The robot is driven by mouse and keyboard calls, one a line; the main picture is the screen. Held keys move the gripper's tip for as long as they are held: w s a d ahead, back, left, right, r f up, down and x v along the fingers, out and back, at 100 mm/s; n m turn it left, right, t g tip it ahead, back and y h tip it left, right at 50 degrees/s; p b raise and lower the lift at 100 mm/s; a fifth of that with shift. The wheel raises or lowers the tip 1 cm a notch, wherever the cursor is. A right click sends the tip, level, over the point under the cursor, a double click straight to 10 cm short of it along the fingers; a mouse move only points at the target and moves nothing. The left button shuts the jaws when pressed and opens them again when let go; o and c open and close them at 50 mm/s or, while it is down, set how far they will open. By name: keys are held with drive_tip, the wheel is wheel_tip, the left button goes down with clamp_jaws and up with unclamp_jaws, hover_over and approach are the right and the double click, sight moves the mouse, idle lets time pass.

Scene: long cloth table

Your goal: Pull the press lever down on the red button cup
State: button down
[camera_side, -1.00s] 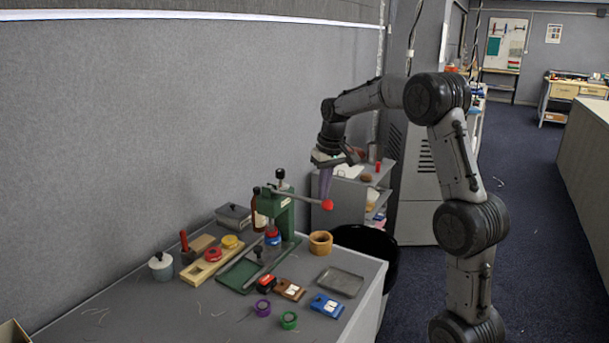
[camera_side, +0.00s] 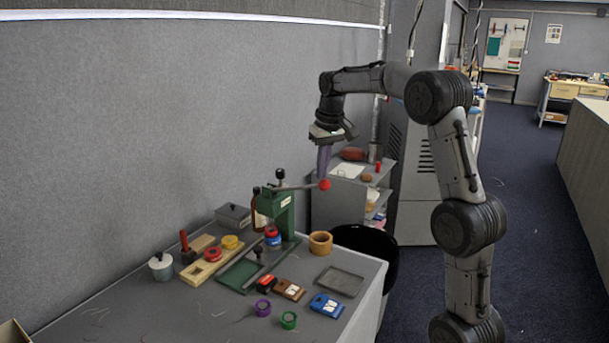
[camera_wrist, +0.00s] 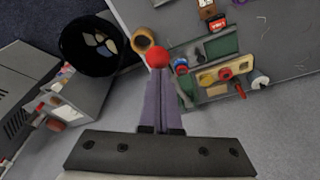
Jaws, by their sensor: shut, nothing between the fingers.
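The green lever press (camera_side: 282,212) stands upright on the table. Its grey lever points right, roughly level and slightly raised, ending in a red ball knob (camera_side: 324,184). The knob also shows in the wrist view (camera_wrist: 157,55), just beyond my fingertips. My gripper (camera_side: 324,174) has purple fingers, closed together and empty, pointing down right above the knob; I cannot tell whether they touch it. The red and blue button cup (camera_side: 272,237) sits under the press head; in the wrist view the cup (camera_wrist: 181,66) is right of the knob.
A wooden ring (camera_side: 320,242), a grey tray (camera_side: 340,281), blue and brown boxes and purple and green rings lie in front of and right of the press. A wooden holder (camera_side: 215,262) and a white pot are left. A black bin (camera_side: 378,248) stands beyond the table edge.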

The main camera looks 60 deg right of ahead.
drive_tip(key=shift+w+r, duration=0.15)
drive_tip(key=shift+r, duration=1.1)
drive_tip(key=shift+w+r, duration=0.15)
drive_tip(key=shift+r, duration=1.05)
drive_tip(key=s+a+r+n+t, duration=0.1)
drive_tip(key=s+a+r+n, duration=0.15)
drive_tip(key=s+a, duration=0.45)
drive_tip(key=s+a+r+n+t, duration=0.1)
drive_tip(key=s+a+r, duration=0.25)
drive_tip(key=a, duration=0.85)
drive_tip(key=s+a+f+n, duration=0.1)
drive_tip(key=s+a+f, duration=0.2)
drive_tip(key=s+f, duration=0.3)
drive_tip(key=s+a+f+n+t+y, duration=0.1)
drive_tip(key=s+a+f, duration=0.3)
drive_tip(key=s+f, duration=0.3)
drive_tip(key=shift+s+f+t, duration=0.2)
drive_tip(key=shift+f+t, duration=0.1)
drive_tip(key=shift+f, duration=0.35)
drive_tip(key=shift+n, duration=0.25)
